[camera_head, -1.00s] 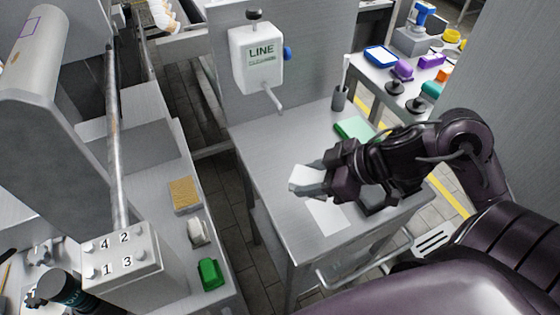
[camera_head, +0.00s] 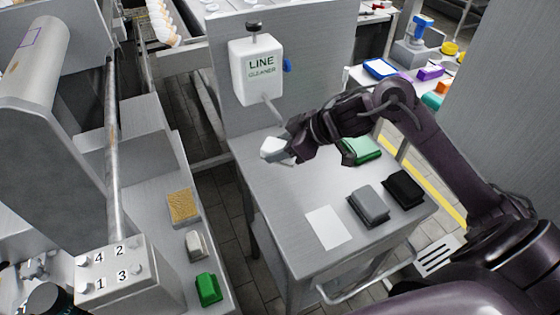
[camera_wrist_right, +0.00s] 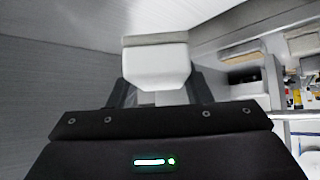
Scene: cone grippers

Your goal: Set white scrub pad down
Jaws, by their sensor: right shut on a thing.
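The white scrub pad (camera_head: 272,147) is held at the tip of my right gripper (camera_head: 283,153), over the far left part of the grey table (camera_head: 290,200). In the right wrist view the white pad (camera_wrist_right: 156,64) sits between the two fingers of my right gripper (camera_wrist_right: 155,92), which is shut on it. The pad appears to be above the table, below the dispenser spout. A white rectangle (camera_head: 328,228) lies bare on the table nearer the front.
A grey pad (camera_head: 368,205), a black pad (camera_head: 404,189) and a green pad (camera_head: 361,150) are on the table. The LINE CLEANER dispenser (camera_head: 256,72) hangs on the panel behind. A tan sponge (camera_head: 183,207) and a green block (camera_head: 208,288) lie on the left counter.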

